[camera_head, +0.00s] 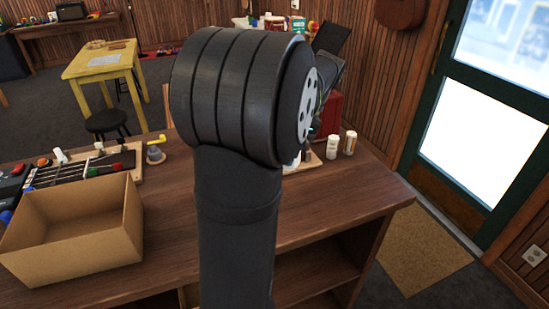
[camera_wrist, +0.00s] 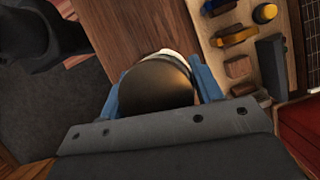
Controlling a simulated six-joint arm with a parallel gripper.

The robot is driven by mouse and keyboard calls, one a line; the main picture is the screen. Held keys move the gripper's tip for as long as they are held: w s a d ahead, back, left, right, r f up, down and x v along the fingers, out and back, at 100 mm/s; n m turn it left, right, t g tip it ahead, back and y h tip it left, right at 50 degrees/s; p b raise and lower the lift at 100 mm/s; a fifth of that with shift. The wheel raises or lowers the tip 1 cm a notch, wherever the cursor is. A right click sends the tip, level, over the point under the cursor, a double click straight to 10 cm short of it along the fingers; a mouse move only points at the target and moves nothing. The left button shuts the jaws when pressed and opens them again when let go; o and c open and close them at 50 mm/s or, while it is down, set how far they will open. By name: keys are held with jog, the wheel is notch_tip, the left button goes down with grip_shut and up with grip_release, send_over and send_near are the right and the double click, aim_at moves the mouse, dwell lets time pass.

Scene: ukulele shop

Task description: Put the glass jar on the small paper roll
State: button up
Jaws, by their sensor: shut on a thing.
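My gripper (camera_wrist: 158,92) has its two blue fingers shut around a round thing with a dark brown, brassy top and a pale rim. I take it to be the glass jar (camera_wrist: 155,84); its sides are mostly hidden below the top. In the head view my arm hides the gripper and the jar. I cannot pick out the small paper roll with certainty.
A wooden counter (camera_head: 310,211) carries an open cardboard box (camera_head: 75,255) at the left. A white-and-tan container (camera_head: 350,143) stands near its right end. In the wrist view a pale wooden tray (camera_wrist: 213,58) with several small coloured things lies right of the gripper.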

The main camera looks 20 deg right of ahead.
jog(key=s+d+m+t+h, duration=0.1)
jog(key=s+d+m+t, duration=0.1)
jog(key=s+d+m, duration=0.35)
jog(key=shift+m, duration=0.85)
jog(key=shift+w+a+f, duration=0.85)
jog(key=shift+w+f, duration=0.55)
jog(key=shift+f, duration=0.4)
jog(key=shift+w+a+f, duration=0.8)
jog(key=shift+w+f, duration=0.65)
jog(key=shift+f, duration=0.4)
jog(key=shift+w+a+f, duration=0.85)
jog(key=shift+w+f, duration=0.55)
jog(key=shift+f, duration=0.4)
jog(key=shift+f, duration=0.2)
jog(key=o, duration=1.2)
jog(key=shift+r, duration=0.1)
jog(key=v, duration=1.2)
jog(key=shift+s+a+r, duration=0.1)
jog(key=shift+s+a, duration=0.1)
jog(key=shift+a, duration=0.05)
